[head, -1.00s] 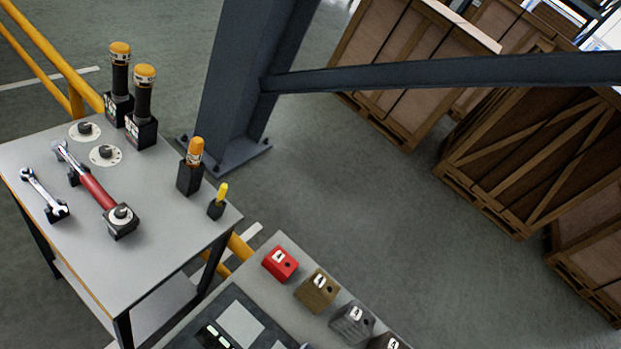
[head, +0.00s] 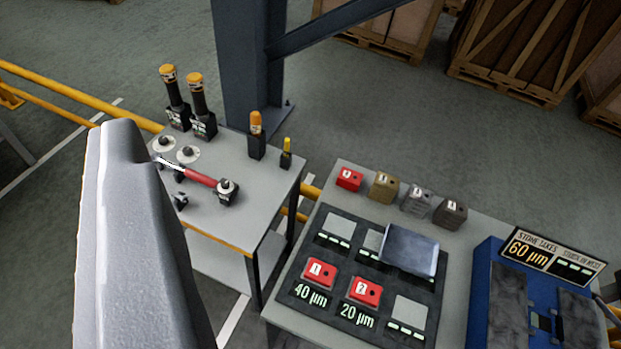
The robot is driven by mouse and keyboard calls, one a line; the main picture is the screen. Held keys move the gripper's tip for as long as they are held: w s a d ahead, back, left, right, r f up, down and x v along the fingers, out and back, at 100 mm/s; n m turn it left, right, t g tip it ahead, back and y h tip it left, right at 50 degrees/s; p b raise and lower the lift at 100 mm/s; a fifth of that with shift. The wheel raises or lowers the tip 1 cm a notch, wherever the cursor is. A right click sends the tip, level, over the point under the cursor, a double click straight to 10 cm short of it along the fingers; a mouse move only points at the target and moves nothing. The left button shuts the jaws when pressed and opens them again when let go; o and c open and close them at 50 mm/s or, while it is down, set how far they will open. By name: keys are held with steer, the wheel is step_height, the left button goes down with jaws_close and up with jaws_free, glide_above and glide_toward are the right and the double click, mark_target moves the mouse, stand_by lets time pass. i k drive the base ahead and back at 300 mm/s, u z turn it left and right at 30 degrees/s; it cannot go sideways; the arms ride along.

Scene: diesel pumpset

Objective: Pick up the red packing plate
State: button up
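A small red block with a white label (head: 349,180) sits at the back left of the grey bench, first in a row with brown, grey and dark blocks. Two more red blocks, marked 1 (head: 320,273) and 2 (head: 365,292), sit on the black board above the labels 40 µm and 20 µm. I cannot tell from the pictures which one is called the packing plate. My gripper's fingertips do not show, and nothing is seen touching any red block.
A large pale grey form (head: 140,240) close to the camera hides part of the left table (head: 262,213). A blue-grey slab (head: 408,250) covers part of the black board. A blue machine (head: 485,290) stands at right. A dark steel column (head: 245,70) stands behind.

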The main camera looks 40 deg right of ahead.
mark_target(351, 177)
steer(key=u, duration=0.05)
steer(key=k, duration=1.3)
steer(key=z, duration=0.8)
steer(key=i, duration=1)
steer(key=u, duration=0.05)
